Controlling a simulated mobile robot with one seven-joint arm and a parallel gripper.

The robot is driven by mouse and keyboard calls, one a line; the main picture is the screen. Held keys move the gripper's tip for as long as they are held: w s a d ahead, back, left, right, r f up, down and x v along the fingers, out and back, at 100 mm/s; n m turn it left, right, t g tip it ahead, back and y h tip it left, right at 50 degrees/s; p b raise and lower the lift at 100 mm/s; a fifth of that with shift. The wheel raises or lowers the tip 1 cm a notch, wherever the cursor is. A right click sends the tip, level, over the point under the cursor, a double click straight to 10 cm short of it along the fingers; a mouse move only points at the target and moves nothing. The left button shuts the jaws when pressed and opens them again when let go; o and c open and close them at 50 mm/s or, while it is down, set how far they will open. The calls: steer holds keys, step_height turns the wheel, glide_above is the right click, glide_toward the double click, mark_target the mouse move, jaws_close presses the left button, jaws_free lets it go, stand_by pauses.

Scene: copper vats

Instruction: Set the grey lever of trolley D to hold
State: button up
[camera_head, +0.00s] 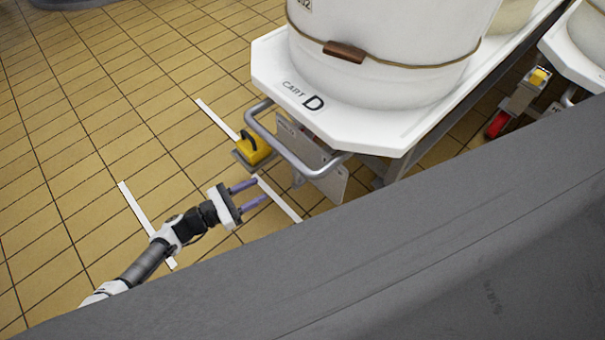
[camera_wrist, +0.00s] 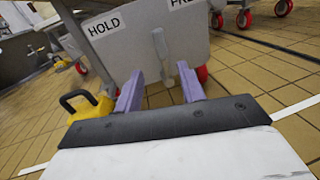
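Trolley D (camera_head: 400,135) is a white-topped cart marked "CART D", carrying a large white vat. A grey panel (camera_wrist: 120,55) under its end handle bears a "HOLD" label (camera_wrist: 104,25) on the left and a partly cut-off label starting "PRE" on the right. A grey lever (camera_wrist: 160,43) shows on the panel between the labels, roughly upright in the wrist view.
A grey tubular handle (camera_head: 290,145) juts out above the panel. A yellow block with a black grip (camera_head: 252,150) sits on the floor left of the panel. White lines mark the tiled floor. Another trolley (camera_head: 575,45) stands right. Open floor lies left.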

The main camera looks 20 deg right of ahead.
steer(key=d, duration=0.4)
steer(key=w+d+b, duration=0.1)
steer(key=d, duration=0.4)
steer(key=w+d, duration=0.1)
steer(key=d, duration=0.3)
steer(key=shift+d, duration=0.3)
jaws_close()
